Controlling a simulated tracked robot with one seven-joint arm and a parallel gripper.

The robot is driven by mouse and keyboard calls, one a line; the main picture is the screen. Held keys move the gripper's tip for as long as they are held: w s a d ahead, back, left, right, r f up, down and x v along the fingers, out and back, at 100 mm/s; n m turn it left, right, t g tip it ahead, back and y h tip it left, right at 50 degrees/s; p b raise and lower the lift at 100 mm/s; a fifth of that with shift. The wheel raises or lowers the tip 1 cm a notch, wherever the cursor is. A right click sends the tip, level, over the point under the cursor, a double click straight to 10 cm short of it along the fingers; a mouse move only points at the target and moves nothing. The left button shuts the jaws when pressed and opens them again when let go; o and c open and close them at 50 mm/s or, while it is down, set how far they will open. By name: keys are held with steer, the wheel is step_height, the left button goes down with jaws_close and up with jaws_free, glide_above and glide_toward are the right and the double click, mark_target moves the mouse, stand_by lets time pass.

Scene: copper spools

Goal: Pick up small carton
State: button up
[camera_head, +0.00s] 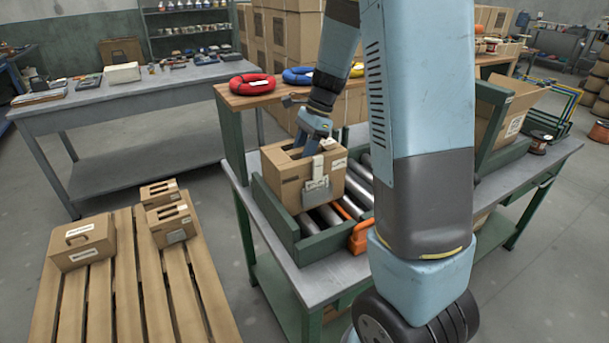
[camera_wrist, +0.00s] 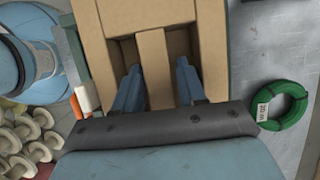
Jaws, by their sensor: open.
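A brown carton (camera_head: 290,190) with white labels and a grey pocket on its front stands on the roller track of the workbench. Its top has two openings with a cardboard strip between them, as the wrist view of the carton (camera_wrist: 212,50) shows. My gripper (camera_head: 308,150) reaches down from above at the carton's top. In the wrist view my gripper (camera_wrist: 157,68) is open, with one finger on each side of the middle strip and a gap to it. The fingertips reach into or just over the openings; the exact depth is unclear.
A wooden pallet (camera_head: 100,300) at left holds a handled carton (camera_head: 82,242) and two smaller cartons (camera_head: 158,193) (camera_head: 172,225). Green side rails (camera_head: 272,212) flank the rollers. An orange tool (camera_head: 359,238) lies beside the carton. A red coil (camera_head: 252,84) lies on the shelf behind.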

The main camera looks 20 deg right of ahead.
stand_by(0.3)
jaws_close()
stand_by(1.3)
